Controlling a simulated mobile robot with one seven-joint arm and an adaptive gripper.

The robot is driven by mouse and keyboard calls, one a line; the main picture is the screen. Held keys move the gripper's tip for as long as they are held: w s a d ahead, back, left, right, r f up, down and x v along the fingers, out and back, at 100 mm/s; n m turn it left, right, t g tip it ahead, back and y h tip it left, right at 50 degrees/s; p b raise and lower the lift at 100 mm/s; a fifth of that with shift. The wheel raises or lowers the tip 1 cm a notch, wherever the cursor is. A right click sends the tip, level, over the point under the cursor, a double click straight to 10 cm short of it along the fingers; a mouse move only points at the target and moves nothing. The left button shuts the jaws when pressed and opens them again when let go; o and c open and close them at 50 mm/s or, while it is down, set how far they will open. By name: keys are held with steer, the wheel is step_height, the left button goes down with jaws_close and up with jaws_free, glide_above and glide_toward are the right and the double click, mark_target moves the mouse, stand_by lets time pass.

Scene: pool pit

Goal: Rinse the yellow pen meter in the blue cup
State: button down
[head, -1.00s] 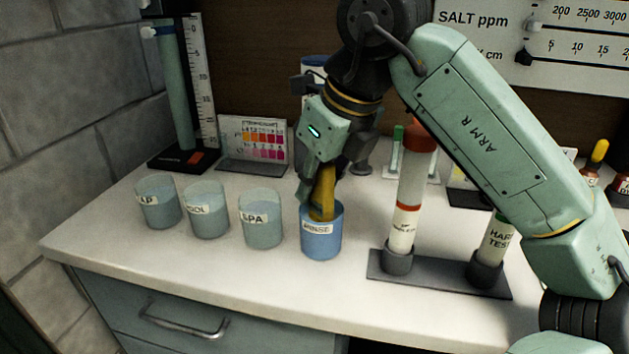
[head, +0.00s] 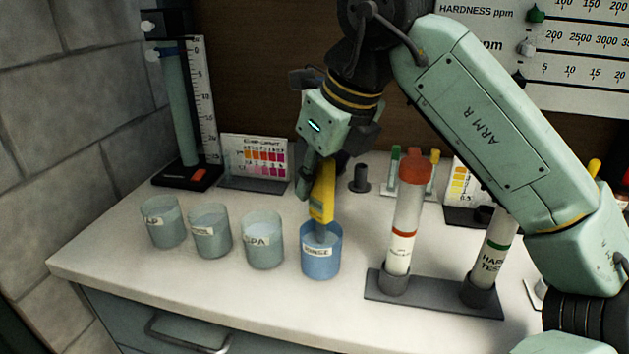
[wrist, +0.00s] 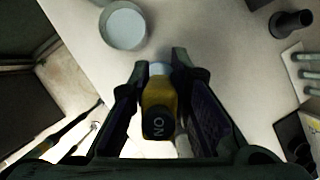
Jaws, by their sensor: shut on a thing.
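The yellow pen meter (head: 322,190) is upright in my gripper (head: 313,185), with its grey lower end inside the mouth of the blue cup (head: 321,262) labelled RINSE. How deep the tip reaches is hidden by the cup wall. In the wrist view, my gripper (wrist: 174,88) is shut on the yellow pen meter (wrist: 160,98), whose dark cap faces the camera. The blue cup stands upright on the counter.
Left of the blue cup stand several clear labelled cups, the nearest being the LPA cup (head: 263,247). To the right, a dark rack (head: 430,297) holds two tall tubes. The white counter (head: 200,290) is clear in front of the cups.

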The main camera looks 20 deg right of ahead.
steer(key=shift+r+p, duration=2)
steer(key=shift+r, duration=0.85)
